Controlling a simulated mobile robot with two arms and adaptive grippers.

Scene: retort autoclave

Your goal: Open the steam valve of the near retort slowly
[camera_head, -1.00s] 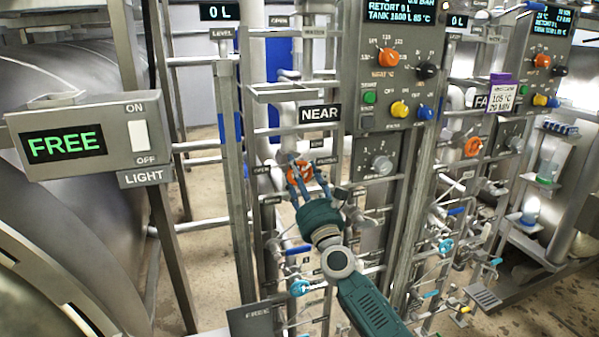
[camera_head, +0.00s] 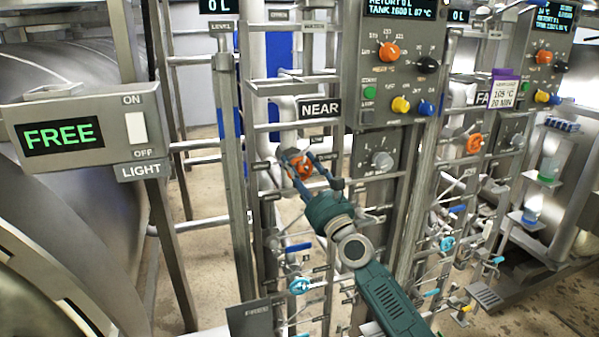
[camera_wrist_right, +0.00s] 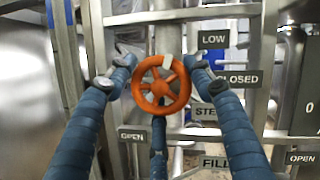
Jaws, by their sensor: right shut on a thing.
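The orange steam handwheel (camera_head: 302,167) is on the pipework under the NEAR sign (camera_head: 320,109). My right gripper (camera_head: 299,161) is shut on this wheel, with its fingers around the rim. In the right wrist view, the spoked wheel (camera_wrist_right: 161,86) sits between two blue fingers, with a third finger below it. A pale mark (camera_wrist_right: 171,66) shows at the top of its rim. My left gripper is out of view.
The near control panel (camera_head: 393,65) stands right of the wheel. Blue-handled valves (camera_head: 299,286) sit below. Steel posts and rails crowd the wheel. A FREE light box (camera_head: 85,130) is at the left. Another orange wheel (camera_head: 474,143) is farther right.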

